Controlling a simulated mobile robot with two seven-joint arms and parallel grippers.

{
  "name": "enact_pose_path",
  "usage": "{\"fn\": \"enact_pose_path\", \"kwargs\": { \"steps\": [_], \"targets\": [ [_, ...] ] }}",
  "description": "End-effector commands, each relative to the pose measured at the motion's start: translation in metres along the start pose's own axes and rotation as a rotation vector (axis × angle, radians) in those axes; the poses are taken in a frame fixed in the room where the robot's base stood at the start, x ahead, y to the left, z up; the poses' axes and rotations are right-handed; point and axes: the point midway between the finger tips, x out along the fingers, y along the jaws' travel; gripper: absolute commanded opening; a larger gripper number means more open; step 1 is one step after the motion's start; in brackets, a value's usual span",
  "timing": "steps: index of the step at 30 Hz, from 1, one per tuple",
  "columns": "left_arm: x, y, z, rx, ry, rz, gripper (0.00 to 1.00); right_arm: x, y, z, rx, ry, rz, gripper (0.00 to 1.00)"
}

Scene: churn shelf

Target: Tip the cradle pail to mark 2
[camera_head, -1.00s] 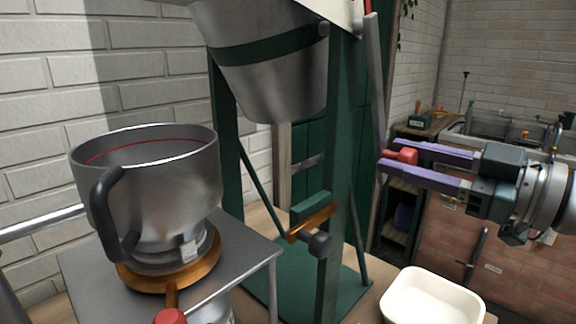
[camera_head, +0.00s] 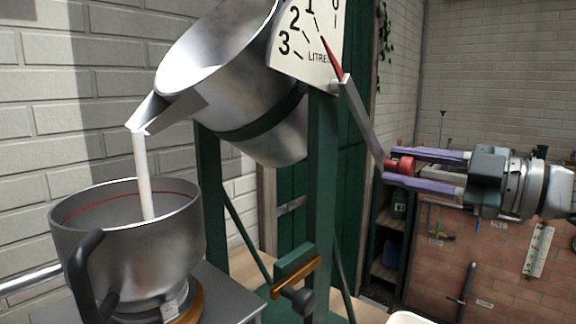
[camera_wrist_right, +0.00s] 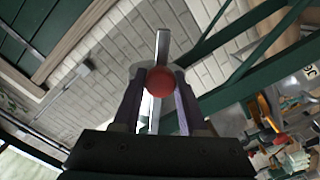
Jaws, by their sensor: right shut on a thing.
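The metal cradle pail (camera_head: 235,95) hangs tilted to the left in a green stand (camera_head: 320,190). A white stream (camera_head: 144,175) runs from its spout into a metal bowl (camera_head: 155,255) with a red line inside. The white litre dial (camera_head: 300,68) shows marks 1, 2 and 3; the red pointer (camera_head: 332,60) lies about at mark 1. My right gripper (camera_head: 390,167) is shut on the red knob (camera_head: 404,165) at the end of the grey lever (camera_head: 362,122). The knob also shows between the fingers in the right wrist view (camera_wrist_right: 160,82). My left gripper is out of view.
The bowl has a dark handle (camera_head: 85,270) and stands on a grey stand (camera_head: 225,295). A bronze-coloured latch bar (camera_head: 297,277) sits low on the post. A cream tub (camera_head: 408,318) shows at the bottom edge. A brick wall lies behind my right arm.

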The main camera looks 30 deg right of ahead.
Motion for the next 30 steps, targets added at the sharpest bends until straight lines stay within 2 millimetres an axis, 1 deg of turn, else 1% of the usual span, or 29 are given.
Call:
{"fn": "enact_pose_path", "kwargs": {
  "steps": [7,8,15,25,30],
  "targets": [
    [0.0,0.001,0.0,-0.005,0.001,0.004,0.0,0.0,0.002,0.0,0.004,0.0,0.005,0.0],
    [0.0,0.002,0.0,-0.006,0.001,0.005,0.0,0.0,0.002,0.0,0.004,0.0,0.005,0.43],
    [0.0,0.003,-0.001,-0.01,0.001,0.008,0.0,0.0,0.001,0.0,0.003,0.001,0.003,0.7],
    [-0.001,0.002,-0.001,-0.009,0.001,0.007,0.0,-0.002,0.0,0.0,0.004,0.0,0.0,0.7],
    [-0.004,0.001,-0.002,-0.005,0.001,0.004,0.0,-0.015,-0.001,0.0,0.005,-0.002,-0.002,0.7]
  ]
}}
